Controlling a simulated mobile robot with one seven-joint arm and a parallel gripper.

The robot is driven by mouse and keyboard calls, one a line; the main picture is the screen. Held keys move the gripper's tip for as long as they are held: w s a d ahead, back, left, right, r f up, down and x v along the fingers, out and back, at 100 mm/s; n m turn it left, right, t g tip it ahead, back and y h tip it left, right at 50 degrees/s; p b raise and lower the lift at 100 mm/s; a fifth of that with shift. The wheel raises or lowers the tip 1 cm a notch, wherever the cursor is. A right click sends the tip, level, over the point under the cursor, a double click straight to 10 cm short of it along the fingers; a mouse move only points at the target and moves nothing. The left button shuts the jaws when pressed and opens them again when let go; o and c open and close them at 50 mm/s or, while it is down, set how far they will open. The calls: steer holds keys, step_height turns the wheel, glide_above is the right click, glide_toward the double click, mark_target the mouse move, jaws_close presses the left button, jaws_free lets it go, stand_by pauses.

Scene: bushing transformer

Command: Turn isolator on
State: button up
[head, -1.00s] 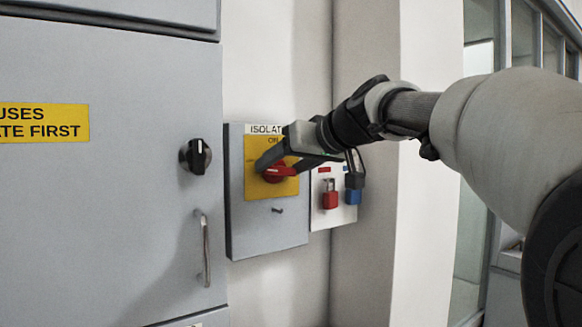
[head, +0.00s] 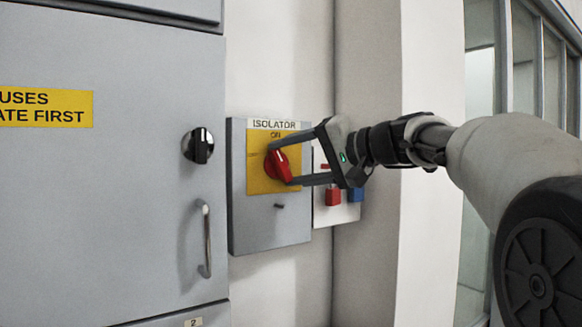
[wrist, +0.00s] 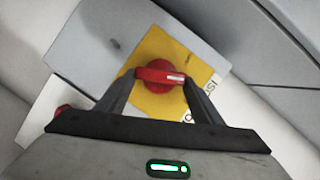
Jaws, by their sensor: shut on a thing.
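The isolator (head: 237,200) is a grey wall box with a yellow plate (head: 257,180) lettered ISOLATOR and ON at the top. Its red rotary handle (head: 279,166) stands steep, leaning a little, with its upper end towards the ON lettering and slightly left. My gripper (head: 281,165) reaches in from the right and is shut on the handle, one finger at its upper end and one at its lower end. In the wrist view the red handle (wrist: 158,76) lies across between the two fingertips (wrist: 157,79), its white mark on the right end.
A white panel with a red padlock (head: 333,197) and a blue padlock (head: 355,195) hangs right of the box, close under my gripper. A grey cabinet (head: 120,200) stands left, with a black knob (head: 198,146) and a bar handle (head: 206,238). A small peg (head: 279,206) juts below the plate.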

steer(key=m+y+b, duration=0.1)
steer(key=m, duration=0.1)
steer(key=f+m+y+b, duration=0.1)
steer(key=m, duration=0.1)
steer(key=shift+m, duration=0.3)
steer(key=shift+r, duration=0.1)
stand_by(0.5)
steer(key=o, duration=1)
steer(key=shift+o, duration=0.2)
steer(key=shift+d, duration=0.15)
steer(key=v, duration=1.7)
steer(key=shift+s+f, duration=0.25)
steer(key=shift+s, duration=0.05)
